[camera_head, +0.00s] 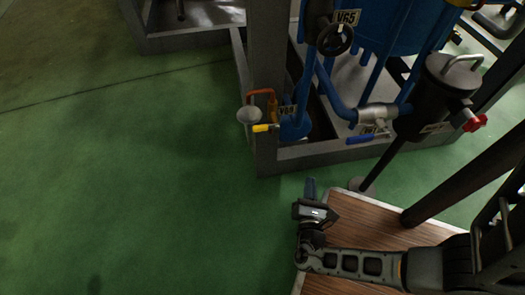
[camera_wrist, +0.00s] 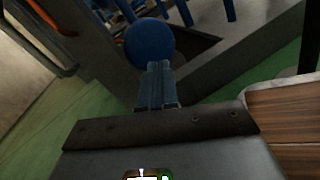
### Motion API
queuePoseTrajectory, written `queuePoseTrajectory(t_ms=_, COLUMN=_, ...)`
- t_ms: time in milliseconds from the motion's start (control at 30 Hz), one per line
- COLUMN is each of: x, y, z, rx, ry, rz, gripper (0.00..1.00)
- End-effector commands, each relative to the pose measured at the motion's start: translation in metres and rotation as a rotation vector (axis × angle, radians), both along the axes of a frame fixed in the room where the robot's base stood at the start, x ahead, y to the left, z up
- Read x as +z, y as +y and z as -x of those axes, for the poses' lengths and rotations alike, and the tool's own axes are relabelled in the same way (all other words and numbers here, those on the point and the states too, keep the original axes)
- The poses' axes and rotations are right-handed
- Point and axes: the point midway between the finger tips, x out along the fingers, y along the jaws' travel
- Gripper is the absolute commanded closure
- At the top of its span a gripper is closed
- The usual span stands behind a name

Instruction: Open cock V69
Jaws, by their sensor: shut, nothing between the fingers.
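A small cock with a yellow handle (camera_head: 265,128) sits at the corner of the steel frame in the head view, beside a grey funnel (camera_head: 249,115) and an orange bent pipe (camera_head: 262,93). A tag (camera_head: 287,112) beside it reads V6-something; its last digit is too small to be sure of. My gripper (camera_head: 310,184) is shut and empty, below and to the right of the yellow handle and clearly apart from it. In the wrist view my closed fingers (camera_wrist: 158,68) point toward a round blue part (camera_wrist: 150,44). The yellow handle does not show there.
A blue-handled valve (camera_head: 366,138) and a black handwheel tagged V65 (camera_head: 335,39) are on the blue piping. A dark vessel with a red knob (camera_head: 475,123) stands right. The frame's low beam (camera_head: 330,153) is close ahead. Green floor (camera_head: 130,190) is clear at left.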

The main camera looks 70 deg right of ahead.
Motion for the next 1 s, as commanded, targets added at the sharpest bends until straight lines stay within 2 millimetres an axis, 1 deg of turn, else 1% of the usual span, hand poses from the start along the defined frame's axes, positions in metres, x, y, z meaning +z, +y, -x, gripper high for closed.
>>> queuePoseTrajectory(t_ms=33, x=-0.002, y=0.003, z=-0.023, rx=0.018, ry=0.019, rz=0.143, gripper=1.00)
queuePoseTrajectory(t_ms=100, x=0.010, y=0.013, z=-0.048, rx=0.044, ry=0.033, rz=0.332, gripper=1.00)
queuePoseTrajectory(t_ms=200, x=0.026, y=0.033, z=-0.077, rx=0.079, ry=0.022, rz=0.554, gripper=1.00)
queuePoseTrajectory(t_ms=300, x=0.037, y=0.052, z=-0.096, rx=0.105, ry=-0.003, rz=0.710, gripper=1.00)
queuePoseTrajectory(t_ms=400, x=0.044, y=0.066, z=-0.106, rx=0.124, ry=-0.026, rz=0.801, gripper=1.00)
queuePoseTrajectory(t_ms=500, x=0.047, y=0.072, z=-0.110, rx=0.131, ry=-0.038, rz=0.841, gripper=1.00)
queuePoseTrajectory(t_ms=867, x=0.049, y=0.073, z=-0.111, rx=0.133, ry=-0.041, rz=0.846, gripper=1.00)
queuePoseTrajectory(t_ms=1000, x=0.054, y=0.072, z=-0.124, rx=0.133, ry=-0.043, rz=0.845, gripper=1.00)
